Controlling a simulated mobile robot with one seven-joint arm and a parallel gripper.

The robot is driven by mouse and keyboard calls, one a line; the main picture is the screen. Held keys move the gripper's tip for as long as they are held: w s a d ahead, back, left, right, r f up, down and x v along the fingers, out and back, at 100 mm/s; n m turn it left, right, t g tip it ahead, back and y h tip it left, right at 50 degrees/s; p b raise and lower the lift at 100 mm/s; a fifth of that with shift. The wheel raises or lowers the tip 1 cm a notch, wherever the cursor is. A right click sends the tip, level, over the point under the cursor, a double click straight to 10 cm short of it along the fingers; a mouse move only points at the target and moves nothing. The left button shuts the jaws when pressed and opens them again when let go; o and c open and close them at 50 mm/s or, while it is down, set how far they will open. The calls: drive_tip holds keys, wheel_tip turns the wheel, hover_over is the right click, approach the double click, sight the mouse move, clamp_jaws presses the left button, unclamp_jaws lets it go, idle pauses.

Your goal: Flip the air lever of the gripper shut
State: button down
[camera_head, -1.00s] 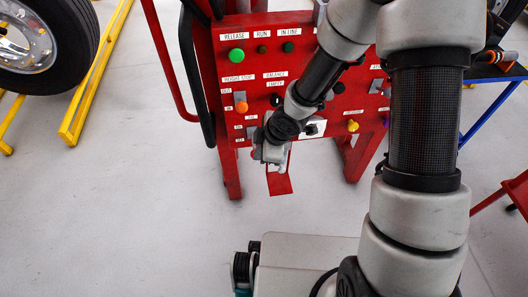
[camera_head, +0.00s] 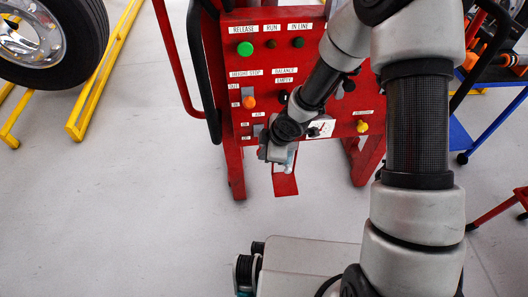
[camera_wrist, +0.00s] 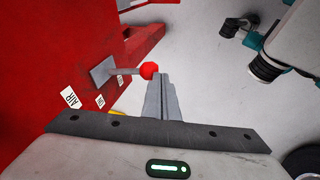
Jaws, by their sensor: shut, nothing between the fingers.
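The air lever (camera_wrist: 125,71) is a thin metal rod with a red ball knob (camera_wrist: 149,70), sticking out from a metal plate on the red panel in the wrist view. An "AIR" label (camera_wrist: 70,97) is beside it. My gripper (camera_wrist: 160,76) is shut and empty. Its fingertips appear right beside the red knob; I cannot tell whether they touch. In the head view my gripper (camera_head: 290,162) is low at the front of the red control panel (camera_head: 307,82), and the lever is hidden behind the wrist.
A black tyre (camera_head: 60,45) and yellow rails (camera_head: 104,75) are at left. A blue-framed stand (camera_head: 490,122) is at right.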

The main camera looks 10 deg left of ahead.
wheel_tip(320, 180, down, 2)
drive_tip(key=shift+s+b, duration=0.1)
drive_tip(key=shift+b, duration=0.25)
drive_tip(key=shift+r, duration=0.15)
drive_tip(key=shift+r+p, duration=0.7)
drive_tip(key=shift+p, duration=0.05)
drive_tip(key=shift+s, duration=0.1)
